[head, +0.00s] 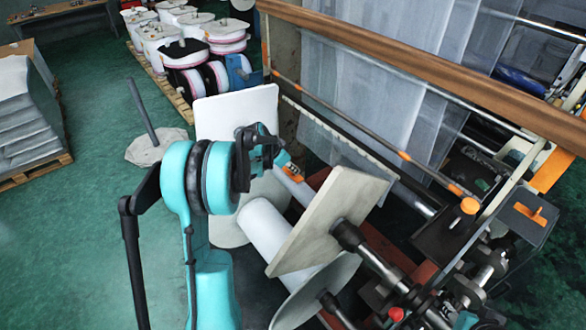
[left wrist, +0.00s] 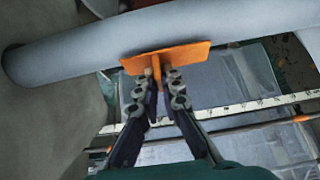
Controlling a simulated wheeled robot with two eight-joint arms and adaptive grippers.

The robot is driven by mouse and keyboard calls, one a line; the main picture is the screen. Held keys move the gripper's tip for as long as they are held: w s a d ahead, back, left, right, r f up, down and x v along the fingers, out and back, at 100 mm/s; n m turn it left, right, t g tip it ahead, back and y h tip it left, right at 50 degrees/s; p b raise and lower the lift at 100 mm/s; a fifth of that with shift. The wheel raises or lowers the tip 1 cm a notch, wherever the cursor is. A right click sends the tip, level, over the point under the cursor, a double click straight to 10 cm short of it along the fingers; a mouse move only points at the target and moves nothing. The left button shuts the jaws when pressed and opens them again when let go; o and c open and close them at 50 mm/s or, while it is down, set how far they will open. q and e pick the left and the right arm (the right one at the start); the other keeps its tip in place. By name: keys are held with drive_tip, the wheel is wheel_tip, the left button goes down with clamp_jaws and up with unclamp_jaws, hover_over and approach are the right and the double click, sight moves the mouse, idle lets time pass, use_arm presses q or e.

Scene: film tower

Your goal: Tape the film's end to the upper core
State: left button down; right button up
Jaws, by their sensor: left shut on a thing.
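My left gripper (head: 276,160) is between the two plates of the upper reel. In the left wrist view its fingers (left wrist: 157,88) are shut on the stem of an orange tape tool (left wrist: 185,56), which also shows small in the head view (head: 292,170). The tool's flat plate lies across the near side of the pale upper core (left wrist: 75,62). I cannot tell whether they touch. In the head view most of the upper core (head: 303,191) is hidden by my arm and the near plate. Translucent film (head: 365,80) hangs behind; its end cannot be made out. My right gripper is out of view.
A near square plate (head: 330,220) and a far plate (head: 240,110) flank the core. A lower white roll (head: 266,230) sits below. A toothed bar (left wrist: 265,104) and a roller lie close. A second orange tool (head: 530,213) rests on a dark panel at right.

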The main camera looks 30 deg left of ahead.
use_arm(q)
drive_tip(key=shift+f+b, duration=0.5)
drive_tip(key=shift+f, duration=0.05)
idle(0.5)
idle(0.6)
drive_tip(key=c, duration=1.6)
unclamp_jaws()
drive_tip(key=v, duration=1.2)
